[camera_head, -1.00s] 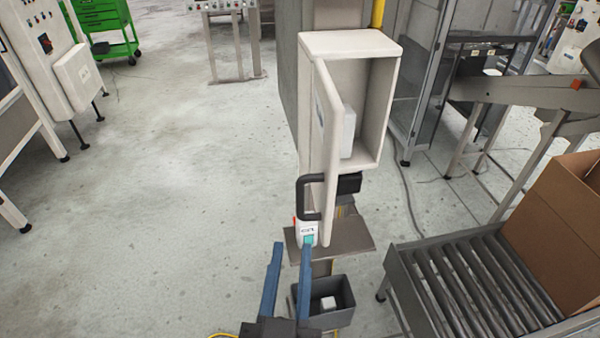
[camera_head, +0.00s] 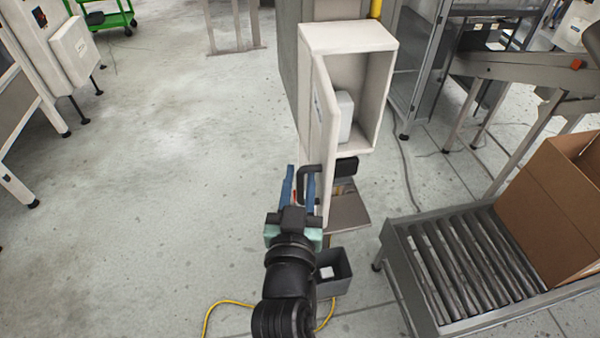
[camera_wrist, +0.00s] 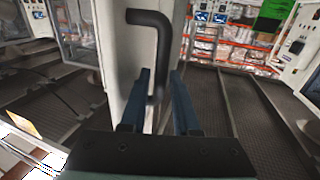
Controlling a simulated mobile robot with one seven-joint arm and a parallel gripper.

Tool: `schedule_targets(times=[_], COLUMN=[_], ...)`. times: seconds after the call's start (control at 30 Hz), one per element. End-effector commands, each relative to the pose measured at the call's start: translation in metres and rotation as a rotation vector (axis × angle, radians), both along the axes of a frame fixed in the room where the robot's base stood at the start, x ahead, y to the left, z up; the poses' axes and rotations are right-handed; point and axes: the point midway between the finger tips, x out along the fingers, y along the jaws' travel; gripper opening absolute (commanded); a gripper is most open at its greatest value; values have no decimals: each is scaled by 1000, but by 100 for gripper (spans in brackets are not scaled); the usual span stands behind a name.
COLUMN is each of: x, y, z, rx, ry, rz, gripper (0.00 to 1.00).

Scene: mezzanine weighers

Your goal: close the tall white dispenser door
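The tall white dispenser (camera_head: 350,38) stands on a column with its front open. Its white door (camera_head: 325,140) is swung out toward me, showing a pale item (camera_head: 344,115) inside. A black handle (camera_head: 303,182) sits on the door's left face; it also shows in the wrist view (camera_wrist: 160,50), beside the white door (camera_wrist: 118,50). My gripper (camera_head: 300,178) is open at the handle, one blue finger on each side. In the wrist view my gripper (camera_wrist: 164,85) has the handle's upright bar between its fingers, with some gap visible. Whether either finger touches it I cannot tell.
A brown shelf (camera_head: 350,212) and a grey bin (camera_head: 333,285) are below the dispenser. A roller conveyor (camera_head: 455,265) with a cardboard box (camera_head: 550,205) stands to the right. A yellow cable (camera_head: 212,312) lies on the floor. The floor at left is clear.

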Motion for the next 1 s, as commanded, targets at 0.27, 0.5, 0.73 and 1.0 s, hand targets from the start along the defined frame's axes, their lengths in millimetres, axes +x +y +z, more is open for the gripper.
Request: schedule_targets(times=[0.27, 0.5, 0.73, 1.0], x=[0, 0, 0, 0], y=[0, 0, 0, 0], z=[0, 0, 0, 0], rx=[0, 0, 0, 0], ry=[0, 0, 0, 0], rz=[0, 0, 0, 0], gripper=[19, 0, 0, 0])
